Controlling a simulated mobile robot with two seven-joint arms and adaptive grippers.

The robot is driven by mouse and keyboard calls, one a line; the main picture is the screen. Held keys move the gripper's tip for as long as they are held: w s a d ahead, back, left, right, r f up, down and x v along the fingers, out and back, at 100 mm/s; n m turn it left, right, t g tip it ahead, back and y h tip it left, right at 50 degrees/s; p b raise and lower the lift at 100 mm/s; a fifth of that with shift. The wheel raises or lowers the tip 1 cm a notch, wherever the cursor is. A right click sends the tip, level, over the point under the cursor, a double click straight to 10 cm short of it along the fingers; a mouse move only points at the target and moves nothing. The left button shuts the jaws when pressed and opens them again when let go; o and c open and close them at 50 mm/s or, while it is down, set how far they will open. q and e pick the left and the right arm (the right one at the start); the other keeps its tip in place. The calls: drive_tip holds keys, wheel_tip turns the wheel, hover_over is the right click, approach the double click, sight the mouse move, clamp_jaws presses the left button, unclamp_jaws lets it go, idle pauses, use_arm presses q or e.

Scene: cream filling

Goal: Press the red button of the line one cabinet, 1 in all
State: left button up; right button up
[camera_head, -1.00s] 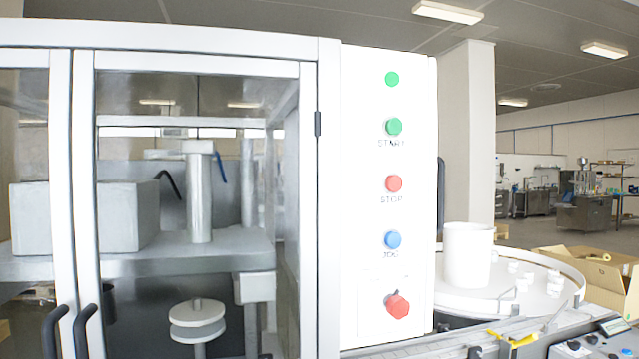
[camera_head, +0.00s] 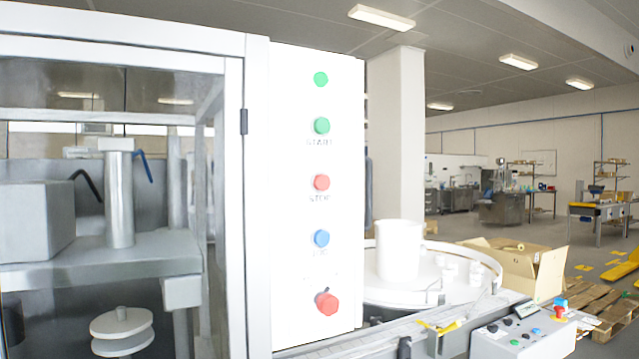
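The line one cabinet (camera_head: 257,190) is a white-framed machine with glass doors on the left of the head view. Its white control panel (camera_head: 290,215) faces me near the middle. The panel carries a green lamp (camera_head: 321,79), a green START button (camera_head: 321,125), a red STOP button (camera_head: 321,183), a blue button (camera_head: 321,238) and a larger red knob-like button (camera_head: 327,302) at the bottom. Nothing covers the buttons. Neither of my grippers is in view.
A round white turntable (camera_head: 375,290) with a white cylinder (camera_head: 399,250) and small white pieces stands right of the panel. A conveyor edge and a grey control box (camera_head: 525,338) are at the lower right. Beyond are a cardboard box (camera_head: 535,268), a pallet (camera_head: 595,300) and open floor.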

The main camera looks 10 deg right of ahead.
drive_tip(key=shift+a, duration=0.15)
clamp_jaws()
